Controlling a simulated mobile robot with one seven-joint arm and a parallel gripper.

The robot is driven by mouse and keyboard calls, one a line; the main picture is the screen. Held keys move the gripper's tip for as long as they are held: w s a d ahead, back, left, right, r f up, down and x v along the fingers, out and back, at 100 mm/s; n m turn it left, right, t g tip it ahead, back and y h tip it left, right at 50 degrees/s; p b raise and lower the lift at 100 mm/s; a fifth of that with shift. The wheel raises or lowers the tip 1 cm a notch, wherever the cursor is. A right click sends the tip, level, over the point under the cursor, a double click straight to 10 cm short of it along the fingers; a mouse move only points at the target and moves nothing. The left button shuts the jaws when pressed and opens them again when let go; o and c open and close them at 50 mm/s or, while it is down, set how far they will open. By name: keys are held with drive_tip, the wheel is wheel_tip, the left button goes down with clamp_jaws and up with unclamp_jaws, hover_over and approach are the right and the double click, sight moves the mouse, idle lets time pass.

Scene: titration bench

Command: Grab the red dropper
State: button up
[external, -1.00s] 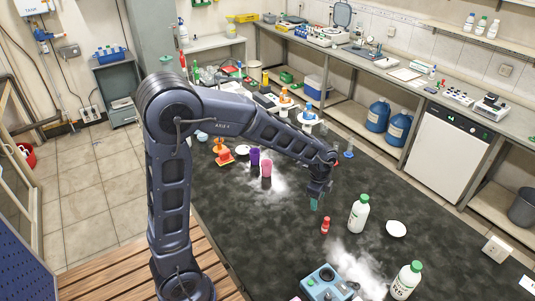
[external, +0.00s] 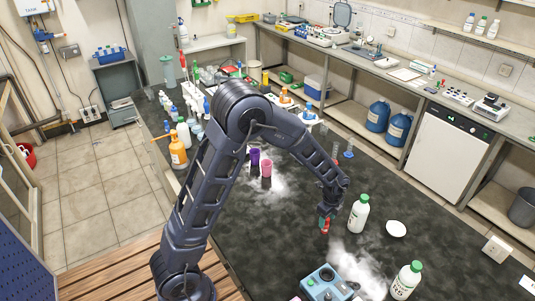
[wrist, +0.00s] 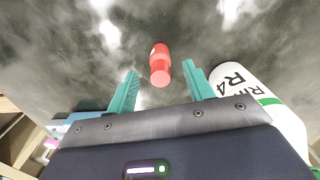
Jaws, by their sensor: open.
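The red dropper (external: 325,229) is a small red bottle standing on the dark bench top, left of a white bottle with a green cap. In the wrist view the red dropper (wrist: 160,66) lies just beyond and between the two teal fingers, with a gap on each side. My gripper (wrist: 160,84) is open and empty. In the external view my gripper (external: 325,216) is right at the dropper and partly hides it. I cannot tell there whether a finger touches it.
The white bottle (external: 358,214) stands close on the right; its label shows near my right finger in the wrist view (wrist: 240,88). A white dish (external: 396,228) is farther right. A blue device (external: 324,284) and another white bottle (external: 406,281) stand at the front. Purple and pink cups (external: 266,168) are behind.

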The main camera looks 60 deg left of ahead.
sight(326, 226)
drive_tip(key=shift+a+f, duration=0.1)
drive_tip(key=shift+f, duration=2.6)
drive_tip(key=c, duration=1.1)
drive_tip(key=shift+o, duration=0.2)
drive_tip(key=shift+r, duration=0.1)
